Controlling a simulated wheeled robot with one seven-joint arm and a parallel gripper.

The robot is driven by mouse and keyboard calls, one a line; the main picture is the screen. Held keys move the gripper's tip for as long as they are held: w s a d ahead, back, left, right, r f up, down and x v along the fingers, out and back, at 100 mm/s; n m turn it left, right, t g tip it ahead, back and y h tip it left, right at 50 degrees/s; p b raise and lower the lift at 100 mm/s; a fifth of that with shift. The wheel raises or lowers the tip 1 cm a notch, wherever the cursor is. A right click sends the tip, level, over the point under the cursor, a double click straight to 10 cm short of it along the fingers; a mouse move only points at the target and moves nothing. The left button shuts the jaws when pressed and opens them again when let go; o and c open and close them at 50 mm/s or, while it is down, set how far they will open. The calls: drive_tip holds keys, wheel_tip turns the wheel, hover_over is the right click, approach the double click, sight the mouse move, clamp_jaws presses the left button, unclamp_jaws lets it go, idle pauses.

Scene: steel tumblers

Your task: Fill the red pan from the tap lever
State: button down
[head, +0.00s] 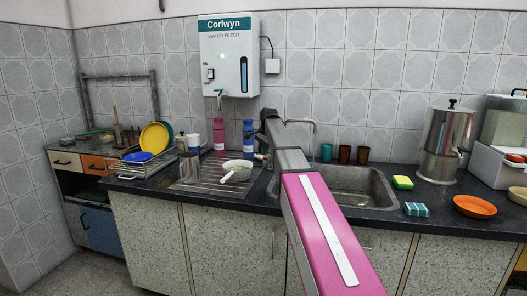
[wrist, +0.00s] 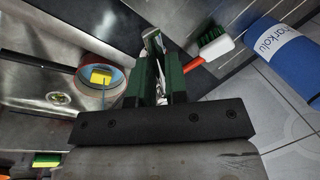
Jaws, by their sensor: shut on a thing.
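My gripper (wrist: 157,62) shows in the wrist view with its green fingers closed on a shiny metal piece, the tap lever (wrist: 152,40). The head view hides the pan.
The sink (head: 375,181) lies under my arm. A pale pan (head: 238,168) sits on the drainboard. Cups (head: 345,154) stand behind the sink; sponges (head: 402,182) lie right of it.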

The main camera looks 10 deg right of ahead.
drive_tip(key=c, duration=1.1)
unclamp_jaws()
drive_tip(key=v, duration=1.1)
